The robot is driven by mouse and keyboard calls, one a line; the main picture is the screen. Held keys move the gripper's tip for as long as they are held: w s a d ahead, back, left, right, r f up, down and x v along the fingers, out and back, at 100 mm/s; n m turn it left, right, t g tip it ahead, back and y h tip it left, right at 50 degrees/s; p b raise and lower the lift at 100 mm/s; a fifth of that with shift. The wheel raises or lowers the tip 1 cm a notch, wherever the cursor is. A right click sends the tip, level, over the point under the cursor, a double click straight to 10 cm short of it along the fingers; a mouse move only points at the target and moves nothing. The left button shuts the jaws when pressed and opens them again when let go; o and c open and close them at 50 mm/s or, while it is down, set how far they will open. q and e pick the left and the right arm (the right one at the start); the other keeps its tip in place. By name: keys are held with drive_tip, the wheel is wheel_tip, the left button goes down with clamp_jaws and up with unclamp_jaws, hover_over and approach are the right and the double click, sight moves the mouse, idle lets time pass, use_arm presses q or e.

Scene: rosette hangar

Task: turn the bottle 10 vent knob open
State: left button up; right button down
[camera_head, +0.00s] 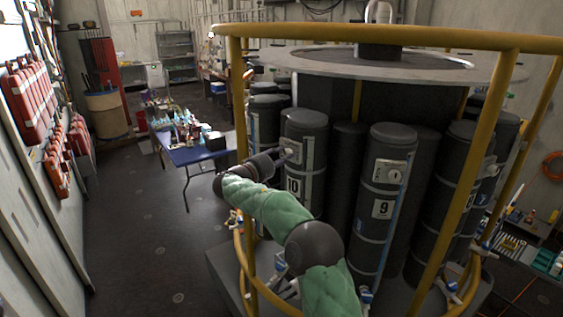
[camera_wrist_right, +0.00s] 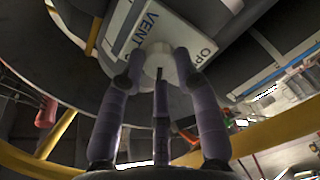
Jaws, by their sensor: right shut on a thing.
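Bottle 10 (camera_head: 316,172) is a dark upright cylinder with a white "10" label, in the middle of the head view. Its vent plate (camera_head: 307,151) is on the upper front. In the right wrist view, the white plate (camera_wrist_right: 181,28) reads "VENT", and "OP" shows at its right part. The pale round vent knob (camera_wrist_right: 157,66) sits between the fingers of my right gripper (camera_wrist_right: 158,72), which is shut on it. In the head view, my right gripper (camera_head: 284,155) reaches the plate from the left and hides the knob. My left gripper is in neither view.
Yellow guard rails (camera_head: 400,37) ring the bottles, with a post on each side of bottle 10. Bottle 9 (camera_head: 378,235) stands to the right, its own vent knob visible. A blue table (camera_head: 200,152) with small items is behind at left. Floor at left is clear.

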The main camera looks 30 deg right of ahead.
drive_tip(key=n, duration=0.3)
drive_tip(key=shift+f, duration=0.2)
drive_tip(key=n, duration=0.2)
drive_tip(key=shift+n, duration=0.4)
drive_tip(key=n+p, duration=0.1)
drive_tip(key=n, duration=0.2)
drive_tip(key=shift+r+p, duration=0.1)
drive_tip(key=shift+p, duration=0.2)
drive_tip(key=shift+n+p, duration=0.75)
drive_tip(key=shift+n, duration=1.15)
drive_tip(key=c, duration=1.1)
unclamp_jaws()
drive_tip(key=shift+o, duration=1)
drive_tip(key=shift+a, duration=0.1)
